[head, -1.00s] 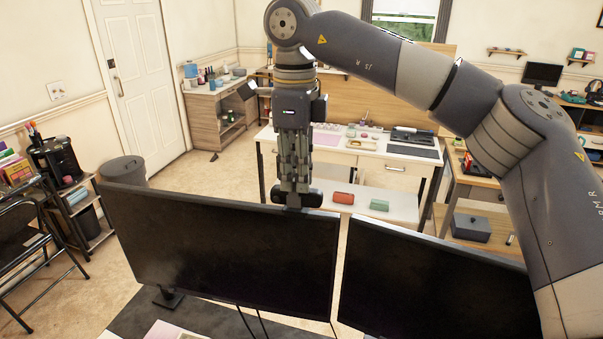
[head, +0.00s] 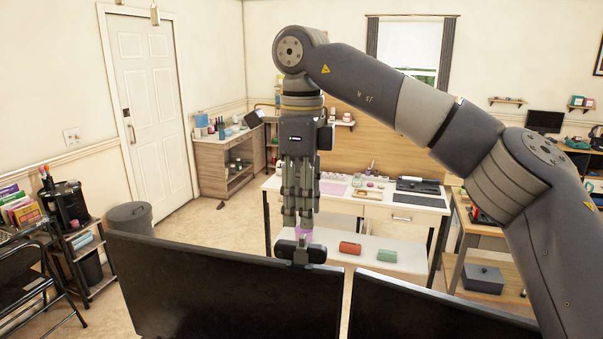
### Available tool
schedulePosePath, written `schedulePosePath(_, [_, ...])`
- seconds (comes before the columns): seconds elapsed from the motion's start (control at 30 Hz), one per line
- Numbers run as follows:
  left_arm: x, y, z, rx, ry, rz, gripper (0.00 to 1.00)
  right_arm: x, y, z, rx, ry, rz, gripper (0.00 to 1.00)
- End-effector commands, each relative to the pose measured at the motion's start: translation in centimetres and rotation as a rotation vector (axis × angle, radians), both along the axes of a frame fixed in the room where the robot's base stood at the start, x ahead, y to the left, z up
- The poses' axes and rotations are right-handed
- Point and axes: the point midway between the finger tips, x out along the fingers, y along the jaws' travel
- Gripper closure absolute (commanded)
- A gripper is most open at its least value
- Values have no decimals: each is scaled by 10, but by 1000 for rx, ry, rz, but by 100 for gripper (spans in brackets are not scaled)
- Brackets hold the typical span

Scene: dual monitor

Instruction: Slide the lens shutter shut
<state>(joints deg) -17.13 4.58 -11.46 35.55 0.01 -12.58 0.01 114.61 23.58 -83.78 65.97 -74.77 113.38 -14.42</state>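A small black webcam (head: 287,250) sits on the top edge of the left monitor (head: 230,290). Its lens shutter is too small and dark to make out, so I cannot tell its position. My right gripper (head: 298,226) points straight down just above the webcam. Its two fingers are close together and look shut, with nothing visible held. A small pinkish patch shows between the fingertips and the webcam; I cannot tell what it is. Whether the fingertips touch the webcam is unclear. My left gripper is out of view.
The right monitor (head: 420,308) stands beside the left one, with a narrow gap between. My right arm spans the right side of the view.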

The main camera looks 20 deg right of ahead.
Motion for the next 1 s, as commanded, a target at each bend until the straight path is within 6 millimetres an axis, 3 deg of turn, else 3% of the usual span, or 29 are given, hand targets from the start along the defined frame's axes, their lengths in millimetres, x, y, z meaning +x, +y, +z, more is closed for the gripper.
schedulePosePath(0.2, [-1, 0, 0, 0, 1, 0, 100, 0, 1, 46, -2, -5, -2, 65])
schedulePosePath(0.33, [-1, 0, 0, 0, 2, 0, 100, 1, 1, 58, -4, 2, 0, 65])
schedulePosePath(0.53, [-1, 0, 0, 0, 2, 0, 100, 1, 1, 70, -2, 0, 0, 65])
schedulePosePath(0.83, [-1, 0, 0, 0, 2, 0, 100, 1, 1, 72, 0, 1, 2, 65])
schedulePosePath(0.87, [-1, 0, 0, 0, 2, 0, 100, 1, 1, 72, 0, 1, 2, 67])
schedulePosePath(1.0, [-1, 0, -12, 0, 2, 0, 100, -4, -5, 65, 21, -5, 0, 99])
